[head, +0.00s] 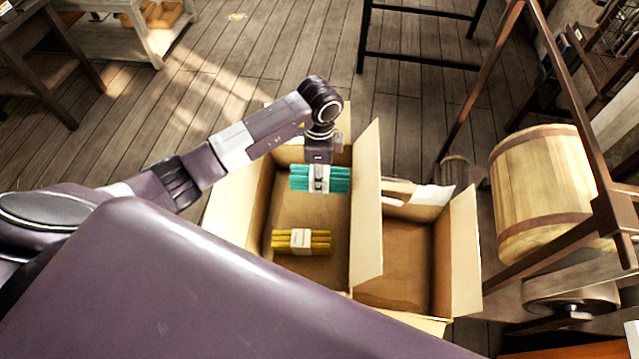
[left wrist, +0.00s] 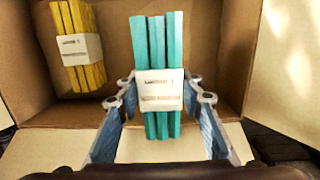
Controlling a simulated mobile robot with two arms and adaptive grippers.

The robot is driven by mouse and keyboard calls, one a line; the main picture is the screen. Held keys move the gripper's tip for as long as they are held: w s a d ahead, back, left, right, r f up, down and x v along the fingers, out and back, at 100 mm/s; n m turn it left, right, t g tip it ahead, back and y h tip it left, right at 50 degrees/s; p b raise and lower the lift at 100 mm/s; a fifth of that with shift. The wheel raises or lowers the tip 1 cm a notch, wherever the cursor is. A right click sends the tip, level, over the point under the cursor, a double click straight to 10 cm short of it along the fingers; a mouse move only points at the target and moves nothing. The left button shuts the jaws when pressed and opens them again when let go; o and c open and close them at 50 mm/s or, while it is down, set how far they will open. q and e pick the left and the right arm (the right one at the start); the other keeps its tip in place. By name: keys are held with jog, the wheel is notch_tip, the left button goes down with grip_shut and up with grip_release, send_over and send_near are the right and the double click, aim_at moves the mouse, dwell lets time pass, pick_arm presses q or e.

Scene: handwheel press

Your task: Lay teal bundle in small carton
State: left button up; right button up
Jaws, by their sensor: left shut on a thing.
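The teal bundle (head: 320,178), several teal sticks with a white paper band, is in my left gripper (head: 319,172). In the left wrist view the teal bundle (left wrist: 158,75) has the fingers of my left gripper (left wrist: 160,92) shut on its band from both sides. It is over the larger open carton (head: 305,215). The small carton (head: 400,262) stands open to the right of the larger one, and its visible floor is bare. My right gripper is not in view.
A yellow bundle (head: 301,242) with a white band lies in the larger carton; it also shows in the left wrist view (left wrist: 80,50). Raised flaps (head: 367,205) stand between the cartons. A wooden drum (head: 545,185) and metal frame are at the right.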

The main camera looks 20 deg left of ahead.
pick_arm(q)
notch_tip(320, 180, down, 5)
jog(key=shift+f+p, duration=0.15)
jog(key=shift+p, duration=0.25)
jog(key=shift+f+b, duration=0.4)
jog(key=shift+f, duration=0.25)
jog(key=o, duration=1.3)
